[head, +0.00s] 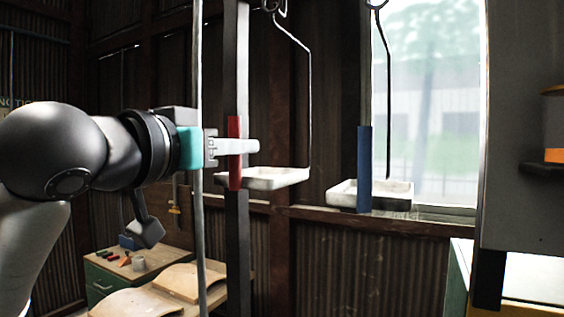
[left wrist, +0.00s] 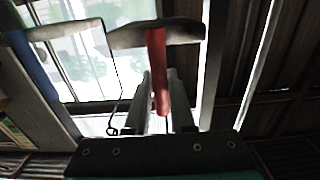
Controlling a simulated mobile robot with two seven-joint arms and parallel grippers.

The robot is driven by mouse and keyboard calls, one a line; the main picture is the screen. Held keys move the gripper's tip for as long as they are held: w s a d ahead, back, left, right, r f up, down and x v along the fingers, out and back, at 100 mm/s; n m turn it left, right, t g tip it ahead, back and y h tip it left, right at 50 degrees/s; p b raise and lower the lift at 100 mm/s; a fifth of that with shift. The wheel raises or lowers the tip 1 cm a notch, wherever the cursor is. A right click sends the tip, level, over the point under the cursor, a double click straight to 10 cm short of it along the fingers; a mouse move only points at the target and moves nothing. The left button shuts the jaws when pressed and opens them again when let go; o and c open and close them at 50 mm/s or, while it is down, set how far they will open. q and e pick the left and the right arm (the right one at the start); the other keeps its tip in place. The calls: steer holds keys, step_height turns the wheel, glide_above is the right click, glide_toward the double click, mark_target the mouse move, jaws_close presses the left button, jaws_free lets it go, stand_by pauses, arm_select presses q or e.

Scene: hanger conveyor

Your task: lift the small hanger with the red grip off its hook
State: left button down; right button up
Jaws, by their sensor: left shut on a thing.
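The small hanger has an upright red grip (head: 235,179), a thin bent dark wire (head: 309,95) and a shallow white tray (head: 282,178) at its foot. My left gripper (head: 240,147) comes in from the left and is shut on the red grip around its middle. In the left wrist view, the red grip (left wrist: 157,55) stands between the two fingers of my left gripper (left wrist: 163,92). The wire's curled top (head: 275,7) is at the head view's upper edge, so I cannot tell whether it bears on its hook. My right gripper is not in view.
A second hanger with a blue grip (head: 365,168) and white tray (head: 402,190) hangs to the right, before a window. A thin grey pole (head: 199,230) stands close by my left wrist. A workbench (head: 150,262) is lower left; a dark cabinet (head: 520,215) is at right.

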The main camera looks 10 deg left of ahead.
arm_select(q)
steer(key=shift+v, duration=1.7)
steer(key=shift+r, duration=0.15)
steer(key=shift+s, duration=0.1)
steer(key=s+a+f+b, duration=0.2)
steer(key=s+f+b, duration=0.1)
steer(key=s, duration=0.4)
steer(key=shift+s+a+b, duration=0.15)
steer(key=shift+a+b, duration=0.2)
steer(key=shift+b, duration=0.4)
stand_by(0.5)
